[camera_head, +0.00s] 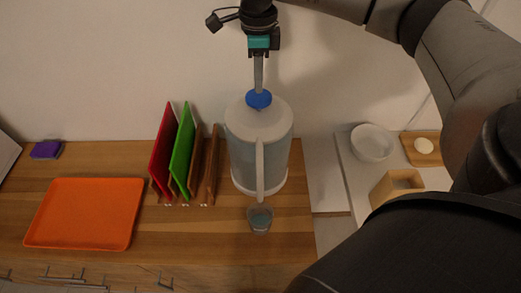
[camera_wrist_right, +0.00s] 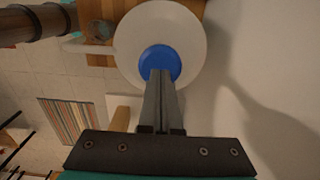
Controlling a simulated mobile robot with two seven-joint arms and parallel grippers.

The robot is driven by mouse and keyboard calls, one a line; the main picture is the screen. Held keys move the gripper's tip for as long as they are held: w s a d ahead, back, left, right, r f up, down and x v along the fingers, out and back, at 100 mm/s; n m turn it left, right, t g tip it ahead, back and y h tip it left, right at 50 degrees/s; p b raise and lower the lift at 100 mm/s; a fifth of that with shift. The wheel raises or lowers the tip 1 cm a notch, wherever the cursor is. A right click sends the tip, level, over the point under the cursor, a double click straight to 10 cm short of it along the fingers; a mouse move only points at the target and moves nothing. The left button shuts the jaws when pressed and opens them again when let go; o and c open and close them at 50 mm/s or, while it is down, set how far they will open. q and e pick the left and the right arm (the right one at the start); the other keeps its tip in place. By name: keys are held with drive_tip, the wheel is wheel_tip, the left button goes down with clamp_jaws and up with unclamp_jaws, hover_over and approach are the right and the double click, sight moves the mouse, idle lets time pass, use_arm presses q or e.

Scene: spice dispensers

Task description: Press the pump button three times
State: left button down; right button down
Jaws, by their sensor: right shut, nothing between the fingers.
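The pump dispenser (camera_head: 258,150) is a pale, translucent jug with a white lid and a long spout. It stands upright on the wooden counter. Its blue pump button (camera_head: 259,99) is on top, and it also shows in the right wrist view (camera_wrist_right: 160,62). My right gripper (camera_head: 258,88) points straight down with its fingers shut and empty. Its tips are at the button, touching or just above it; I cannot tell which. A small clear cup (camera_head: 260,218) with bluish contents stands under the spout. My left gripper is out of view.
Red (camera_head: 163,150) and green (camera_head: 182,150) boards stand in a rack left of the dispenser. An orange tray (camera_head: 84,214) lies at the left, with a purple block (camera_head: 46,149) behind it. A white bowl (camera_head: 372,143) is at the right. The wall is close behind.

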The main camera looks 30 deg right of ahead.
sight(259, 95)
drive_tip(key=shift+f+b, duration=1.3)
drive_tip(key=shift+f, duration=0.55)
drive_tip(key=shift+r, duration=0.1)
drive_tip(key=shift+r+p, duration=1.4)
drive_tip(key=shift+r, duration=0.45)
drive_tip(key=shift+f, duration=0.15)
drive_tip(key=shift+f+b, duration=1.35)
drive_tip(key=shift+f, duration=0.45)
drive_tip(key=shift+r, duration=0.1)
drive_tip(key=shift+r+p, duration=1.35)
drive_tip(key=shift+r, duration=0.5)
